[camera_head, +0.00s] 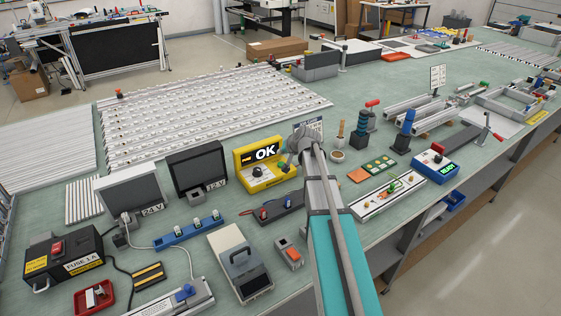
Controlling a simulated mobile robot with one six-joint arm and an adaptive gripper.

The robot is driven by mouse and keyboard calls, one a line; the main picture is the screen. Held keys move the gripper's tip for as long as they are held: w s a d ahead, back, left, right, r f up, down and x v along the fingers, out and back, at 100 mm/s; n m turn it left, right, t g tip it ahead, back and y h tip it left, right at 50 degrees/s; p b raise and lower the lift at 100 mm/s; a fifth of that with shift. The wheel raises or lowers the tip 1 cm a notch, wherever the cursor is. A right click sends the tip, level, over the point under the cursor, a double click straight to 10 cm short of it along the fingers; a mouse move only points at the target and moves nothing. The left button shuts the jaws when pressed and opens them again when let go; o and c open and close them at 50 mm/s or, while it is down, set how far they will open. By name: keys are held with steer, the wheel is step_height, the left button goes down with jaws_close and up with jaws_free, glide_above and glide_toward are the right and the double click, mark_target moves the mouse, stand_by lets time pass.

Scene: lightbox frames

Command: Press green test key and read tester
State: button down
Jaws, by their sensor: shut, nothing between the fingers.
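The yellow tester (250,184) stands on the green bench at mid-picture. Its dark display reads "OK" in white letters, with a small orange bar to the left. A dark round knob shows on its front below the display. A small green spot, likely the green test key (284,166), shows at the tester's right side, partly covered by my gripper. My gripper (287,160) is shut and empty at the tester's right end, with the arm reaching in from the bottom. I cannot tell whether the fingertips touch the key.
A blue box (435,170) marked "READY" and a white tray (390,197) with small parts lie to the right. A grey case (240,262) and a blue power strip (188,232) lie in front. Bare bench is narrow between these.

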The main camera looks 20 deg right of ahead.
steer(key=shift+r+p, duration=0.9)
steer(key=shift+r, duration=0.3)
steer(key=shift+s, duration=0.1)
